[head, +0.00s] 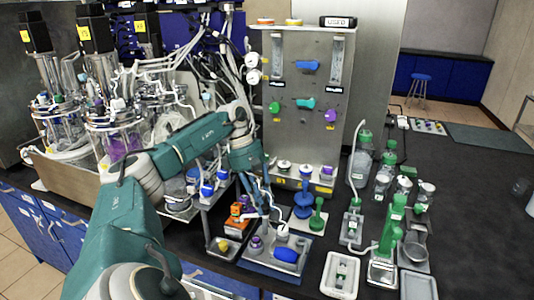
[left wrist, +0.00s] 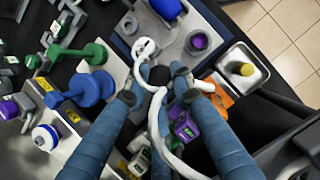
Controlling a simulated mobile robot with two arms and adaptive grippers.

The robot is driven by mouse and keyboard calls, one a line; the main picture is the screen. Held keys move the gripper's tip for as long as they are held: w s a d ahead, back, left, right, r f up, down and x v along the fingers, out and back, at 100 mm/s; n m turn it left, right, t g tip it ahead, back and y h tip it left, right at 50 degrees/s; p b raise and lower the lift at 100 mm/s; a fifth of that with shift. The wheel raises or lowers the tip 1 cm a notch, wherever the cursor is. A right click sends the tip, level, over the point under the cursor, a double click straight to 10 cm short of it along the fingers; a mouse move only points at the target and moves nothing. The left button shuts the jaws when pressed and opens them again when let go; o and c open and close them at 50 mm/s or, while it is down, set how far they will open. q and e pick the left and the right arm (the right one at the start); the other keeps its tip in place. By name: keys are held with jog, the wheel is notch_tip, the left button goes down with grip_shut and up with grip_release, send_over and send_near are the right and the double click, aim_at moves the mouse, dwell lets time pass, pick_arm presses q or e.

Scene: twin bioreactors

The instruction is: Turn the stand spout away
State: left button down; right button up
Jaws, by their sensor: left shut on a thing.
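My left gripper (head: 268,210) reaches down over the front edge of the bench at a small stand tray (head: 258,268). In the left wrist view its two blue fingers (left wrist: 166,78) close in around a thin white curved tube, which looks like the stand spout (left wrist: 158,118). The exact contact is partly hidden by the fingers. A blue oval piece (head: 286,254) lies on the tray beside the spout's base. My right gripper is not in view.
An orange block (head: 238,216) and a metal dish with a yellow knob (head: 224,246) stand left of the tray. Blue and green stands (head: 318,218) are close on the right. A grey panel (head: 296,130) rises behind.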

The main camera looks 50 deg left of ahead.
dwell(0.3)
pick_arm(q)
jog(key=c, duration=1.5)
grip_release()
jog(key=shift+s, duration=0.1)
jog(key=shift+c, duration=0.2)
jog(key=shift+r, duration=0.15)
jog(key=v, duration=1.1)
jog(key=shift+r, duration=0.4)
jog(key=shift+s+a, duration=0.1)
jog(key=shift+s, duration=0.05)
